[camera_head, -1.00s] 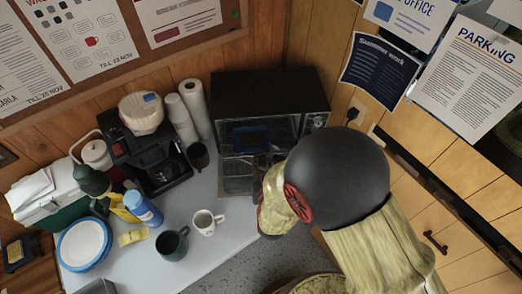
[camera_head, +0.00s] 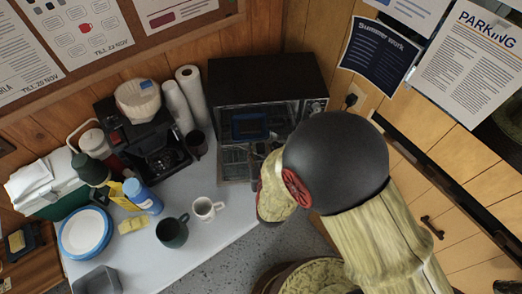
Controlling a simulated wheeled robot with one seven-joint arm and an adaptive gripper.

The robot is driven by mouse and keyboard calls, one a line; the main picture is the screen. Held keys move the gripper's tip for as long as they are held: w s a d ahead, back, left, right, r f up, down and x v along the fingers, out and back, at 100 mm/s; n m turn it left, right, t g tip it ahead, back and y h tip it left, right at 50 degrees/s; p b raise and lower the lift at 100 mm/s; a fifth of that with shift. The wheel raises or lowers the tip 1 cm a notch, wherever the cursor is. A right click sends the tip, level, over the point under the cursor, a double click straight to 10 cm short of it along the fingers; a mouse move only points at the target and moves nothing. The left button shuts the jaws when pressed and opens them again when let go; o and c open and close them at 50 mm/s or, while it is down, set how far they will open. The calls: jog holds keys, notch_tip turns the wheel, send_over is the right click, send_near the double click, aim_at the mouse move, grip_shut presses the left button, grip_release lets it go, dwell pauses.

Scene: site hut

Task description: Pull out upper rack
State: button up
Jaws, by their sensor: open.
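The black toaster oven (camera_head: 268,80) stands at the back right end of the white counter. Its front faces me, and its glass door seems to be folded down (camera_head: 235,168). Inside is a dark blue-framed item (camera_head: 250,127); whether it lies on the upper rack is hard to tell. Rack wires show only faintly in the dim interior. My arm covers the right part of the oven front. My gripper (camera_head: 259,170) shows only as a small dark part beside the arm, low at the oven front. Whether it touches a rack is hidden.
A white mug (camera_head: 206,209) and a dark green mug (camera_head: 172,232) stand on the counter in front of the oven. A coffee maker (camera_head: 150,140), paper towel rolls (camera_head: 190,98) and a dark cup (camera_head: 196,145) stand left of it. Wooden drawers (camera_head: 440,210) lie to the right.

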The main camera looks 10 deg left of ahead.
jog(key=v, duration=1.2)
